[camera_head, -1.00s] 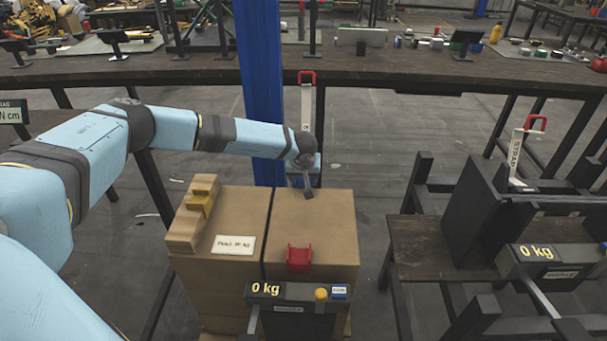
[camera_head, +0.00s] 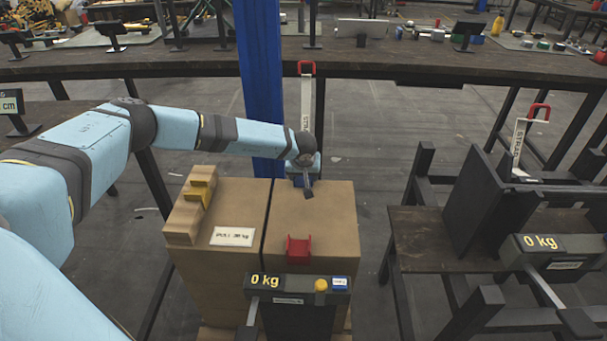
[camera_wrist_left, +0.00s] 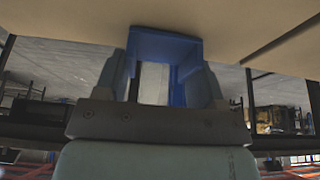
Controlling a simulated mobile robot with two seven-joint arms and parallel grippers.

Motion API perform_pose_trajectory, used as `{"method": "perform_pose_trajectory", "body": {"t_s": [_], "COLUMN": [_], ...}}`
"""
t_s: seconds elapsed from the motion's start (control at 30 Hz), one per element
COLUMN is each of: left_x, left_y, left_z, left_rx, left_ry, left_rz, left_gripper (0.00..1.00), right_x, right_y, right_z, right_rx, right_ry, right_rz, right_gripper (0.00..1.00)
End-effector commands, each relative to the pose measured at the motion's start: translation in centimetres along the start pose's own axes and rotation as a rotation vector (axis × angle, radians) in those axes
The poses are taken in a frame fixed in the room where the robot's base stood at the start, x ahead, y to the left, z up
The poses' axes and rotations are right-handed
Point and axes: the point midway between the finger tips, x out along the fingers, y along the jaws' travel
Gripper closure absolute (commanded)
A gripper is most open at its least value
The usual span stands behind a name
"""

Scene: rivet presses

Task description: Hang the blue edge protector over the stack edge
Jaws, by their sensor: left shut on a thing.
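The blue edge protector (camera_wrist_left: 165,45) is an angled piece between the fingers of my left gripper (camera_wrist_left: 160,88) in the left wrist view. It is at the edge of a brown carton surface; I cannot tell whether it touches. In the head view my left gripper (camera_head: 307,188) is shut on it at the far edge of the carton stack (camera_head: 325,215). Only a bit of blue (camera_head: 299,181) shows beside the fingers there. A red edge protector (camera_head: 298,249) sits on the stack's near edge. My right gripper is out of view.
A blue post (camera_head: 261,90) stands behind the stack. A wooden block with a yellow piece (camera_head: 196,200) and a white label (camera_head: 233,236) are on the left carton. A 0 kg unit (camera_head: 298,285) stands in front. A dark bench (camera_head: 440,240) is at right.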

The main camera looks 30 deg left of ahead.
Motion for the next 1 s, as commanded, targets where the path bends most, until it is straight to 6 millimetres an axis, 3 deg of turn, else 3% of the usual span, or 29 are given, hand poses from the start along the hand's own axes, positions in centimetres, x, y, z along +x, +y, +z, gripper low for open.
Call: {"method": "perform_pose_trajectory", "body": {"t_s": [0.4,0.43,0.53,0.57,0.97,1.0], "left_x": [-0.06,-0.06,-0.06,-0.06,-0.05,-0.84], "left_y": [0.01,0.01,0.01,0.01,0.00,0.02], "left_z": [0.11,0.11,0.11,0.11,0.12,-0.02], "left_rx": [0.000,0.000,0.000,0.000,0.000,0.000], "left_ry": [0.000,0.000,0.000,0.000,0.000,0.001], "left_rz": [0.000,0.000,0.000,0.000,0.000,0.002], "left_gripper": [0.60,0.32,0.09,0.07,0.07,0.07], "right_x": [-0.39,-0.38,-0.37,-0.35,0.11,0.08], "right_y": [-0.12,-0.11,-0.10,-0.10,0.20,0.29], "right_z": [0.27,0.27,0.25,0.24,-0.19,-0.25], "right_rx": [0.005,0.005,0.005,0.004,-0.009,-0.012], "right_ry": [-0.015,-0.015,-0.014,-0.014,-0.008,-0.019], "right_rz": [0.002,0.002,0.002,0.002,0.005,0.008], "right_gripper": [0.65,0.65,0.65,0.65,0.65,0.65]}}
